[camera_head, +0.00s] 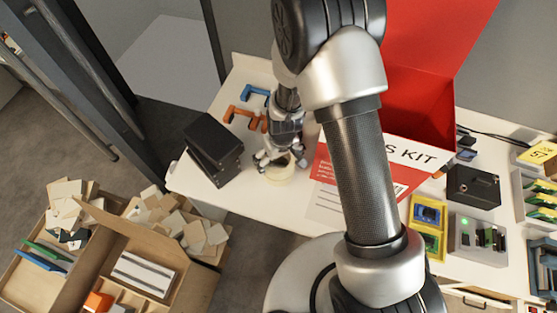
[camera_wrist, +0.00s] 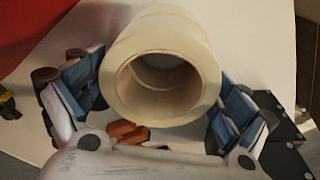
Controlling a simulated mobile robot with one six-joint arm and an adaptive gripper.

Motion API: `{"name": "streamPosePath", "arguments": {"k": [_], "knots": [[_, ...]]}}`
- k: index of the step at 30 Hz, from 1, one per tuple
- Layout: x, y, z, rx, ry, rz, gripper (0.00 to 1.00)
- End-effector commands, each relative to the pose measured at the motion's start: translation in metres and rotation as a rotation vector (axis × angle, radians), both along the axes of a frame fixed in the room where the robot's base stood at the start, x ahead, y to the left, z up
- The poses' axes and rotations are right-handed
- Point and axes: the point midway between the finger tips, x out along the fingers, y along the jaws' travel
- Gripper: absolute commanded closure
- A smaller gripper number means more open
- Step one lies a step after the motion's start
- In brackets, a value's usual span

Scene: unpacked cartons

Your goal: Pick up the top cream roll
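Cream rolls stand stacked on the white table, and the top cream roll (camera_wrist: 117,92) is in the middle of the wrist view with its round hole facing the camera. A lower cream roll (camera_wrist: 165,20) shows behind it. In the head view the cream stack (camera_head: 280,175) is partly hidden under my gripper (camera_head: 283,162). My gripper also shows in the wrist view (camera_wrist: 155,95), its fingers spread on the left and right of the top roll. They are close to its sides, and I cannot tell whether they touch it.
Black boxes (camera_head: 212,148) stand left of the rolls. Orange clamps (camera_head: 243,117) and a blue clamp (camera_head: 256,93) lie behind. A red kit box (camera_head: 425,105) stands on the right, beyond my arm. Open cartons (camera_head: 120,262) sit on the floor at front left.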

Motion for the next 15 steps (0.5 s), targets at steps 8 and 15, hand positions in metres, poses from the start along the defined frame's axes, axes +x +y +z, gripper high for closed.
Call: {"name": "streamPosePath", "arguments": {"k": [8,15], "knots": [[-0.0001,-0.0001,0.0002,0.0,0.0,0.0,0.29],[0.0002,0.0,0.0004,0.0,-0.001,0.0,0.39]]}}
